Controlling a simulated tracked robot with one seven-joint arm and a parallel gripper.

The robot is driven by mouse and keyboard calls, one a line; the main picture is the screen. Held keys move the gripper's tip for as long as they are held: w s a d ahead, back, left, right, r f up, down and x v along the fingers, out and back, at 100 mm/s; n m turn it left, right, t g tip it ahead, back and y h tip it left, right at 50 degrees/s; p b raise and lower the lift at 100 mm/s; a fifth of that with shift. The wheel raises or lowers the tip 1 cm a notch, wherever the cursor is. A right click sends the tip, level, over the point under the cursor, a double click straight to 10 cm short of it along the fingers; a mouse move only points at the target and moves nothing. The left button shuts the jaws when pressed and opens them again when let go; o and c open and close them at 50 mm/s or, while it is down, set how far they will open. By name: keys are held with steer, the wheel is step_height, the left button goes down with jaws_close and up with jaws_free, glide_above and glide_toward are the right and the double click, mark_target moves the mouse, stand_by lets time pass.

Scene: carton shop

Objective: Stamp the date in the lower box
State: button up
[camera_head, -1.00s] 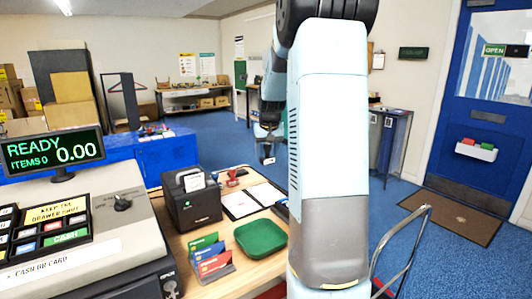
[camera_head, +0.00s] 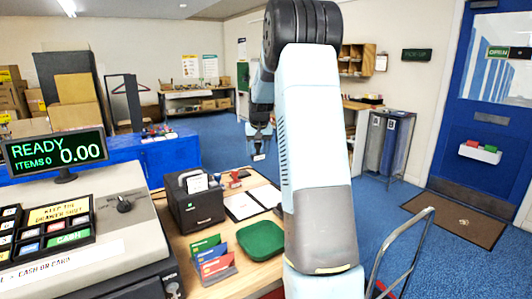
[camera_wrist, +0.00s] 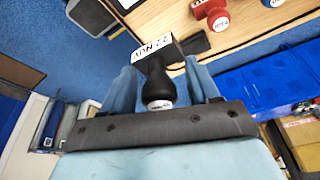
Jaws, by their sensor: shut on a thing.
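My gripper (camera_wrist: 160,88) is shut on a black date stamp (camera_wrist: 156,66) with a white "22 NOV" label. In the wrist view the stamp sits between the two blue-grey fingers. In the head view my gripper (camera_head: 259,152) hangs above the far side of the wooden counter, and the stamp is too small to make out. White paper sheets (camera_head: 243,205) lie on a dark board on the counter, below and left of my gripper. Their printed boxes cannot be made out.
A red stamp (camera_head: 234,181) stands on the counter behind the sheets; it also shows in the wrist view (camera_wrist: 211,13). A black card box (camera_head: 196,208), a green tray (camera_head: 261,239), a card rack (camera_head: 212,262) and the till (camera_head: 80,235) crowd the counter's near side.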

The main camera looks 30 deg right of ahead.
steer(key=w+a+f, duration=0.2)
steer(key=w+f, duration=0.2)
steer(key=w, duration=0.8)
steer(key=shift+w+a+f, duration=0.1)
steer(key=shift+a+f, duration=0.05)
steer(key=shift+f, duration=2.7)
steer(key=shift+f, duration=0.5)
steer(key=shift+r, duration=3.55)
